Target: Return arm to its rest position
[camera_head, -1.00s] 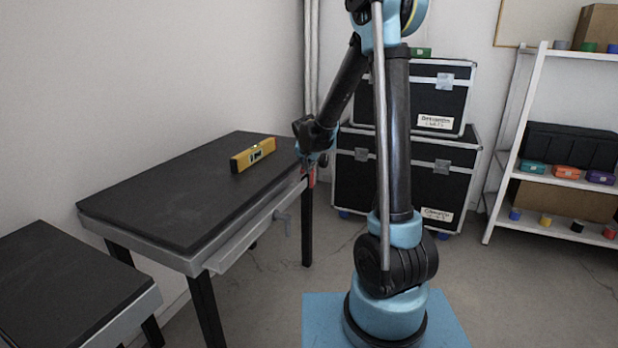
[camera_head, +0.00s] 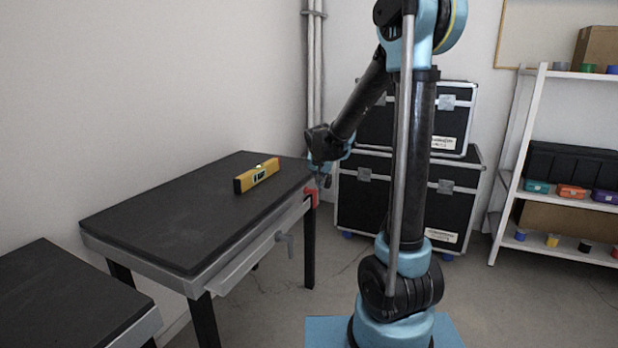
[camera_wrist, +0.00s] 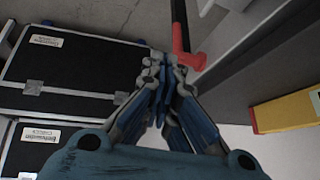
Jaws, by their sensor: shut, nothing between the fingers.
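My arm (camera_head: 412,170) stands upright from its blue base, with the forearm sloping down to the left. My gripper (camera_head: 322,180) hangs just beyond the right end of the black-topped workbench. It is small in this view. In the wrist view my gripper (camera_wrist: 163,62) has its fingers drawn together, with nothing seen between them. A red part (camera_head: 311,195) at the bench's end shows just below the gripper in the head view. In the wrist view the red part (camera_wrist: 190,60) appears beside the fingertips; I cannot tell whether they touch.
A yellow spirit level (camera_head: 257,176) lies on the workbench (camera_head: 165,225); the level (camera_wrist: 290,110) shows at right in the wrist view. Stacked black cases (camera_head: 452,195) stand behind my arm. A white shelf (camera_head: 506,180) is at the right. Open floor lies between.

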